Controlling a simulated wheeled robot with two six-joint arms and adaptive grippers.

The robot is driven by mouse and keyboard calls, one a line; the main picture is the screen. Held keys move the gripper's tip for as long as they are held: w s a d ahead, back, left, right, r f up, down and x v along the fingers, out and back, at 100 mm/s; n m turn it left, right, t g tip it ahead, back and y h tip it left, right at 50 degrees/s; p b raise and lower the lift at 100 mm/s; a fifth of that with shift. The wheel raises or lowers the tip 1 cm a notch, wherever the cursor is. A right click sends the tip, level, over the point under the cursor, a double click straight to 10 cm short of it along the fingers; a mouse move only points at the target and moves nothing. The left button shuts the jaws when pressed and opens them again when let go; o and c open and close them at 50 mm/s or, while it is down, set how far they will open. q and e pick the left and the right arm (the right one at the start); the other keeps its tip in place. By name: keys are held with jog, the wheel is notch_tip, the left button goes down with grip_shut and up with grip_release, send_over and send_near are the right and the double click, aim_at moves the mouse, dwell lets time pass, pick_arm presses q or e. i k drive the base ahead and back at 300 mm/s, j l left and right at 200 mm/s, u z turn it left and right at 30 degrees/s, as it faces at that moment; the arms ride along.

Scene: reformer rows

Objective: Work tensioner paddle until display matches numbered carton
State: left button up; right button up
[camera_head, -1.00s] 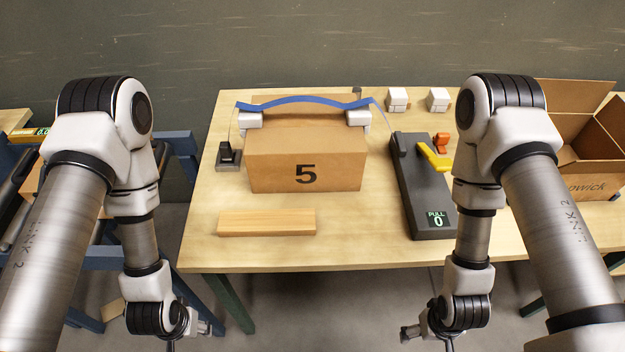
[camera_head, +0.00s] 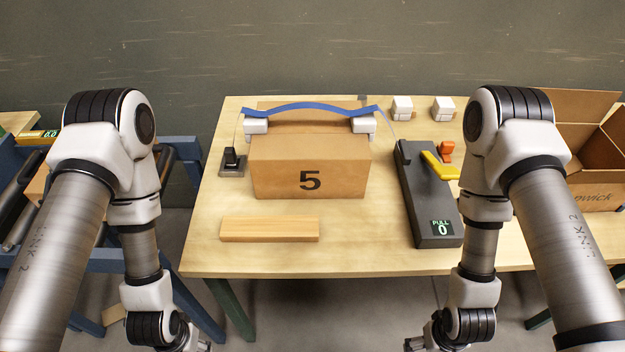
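A brown carton (camera_head: 270,171) marked with a black 5 stands on the wooden table. A blue strap (camera_head: 310,107) arches over it, resting by white corner pieces (camera_head: 256,125). A dark grey tensioner (camera_head: 424,205) lies right of the carton. Its yellow paddle (camera_head: 440,167) sticks out to the right near the upper part, and an orange lever (camera_head: 446,150) is beside it. The tensioner display (camera_head: 442,228) reads PULL 0. My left gripper (camera_head: 204,346) and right gripper (camera_head: 410,345) hang low in front of the table, mostly cut off by the bottom edge, away from the tensioner.
A wooden block (camera_head: 270,229) lies in front of the carton. A small black clamp (camera_head: 231,162) sits left of it. Spare white corner pieces (camera_head: 403,107) lie at the back. An open carton (camera_head: 597,195) is at right. A blue-framed roller conveyor (camera_head: 182,150) is at left.

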aim_at(445, 173)
jog(key=z, duration=1.05)
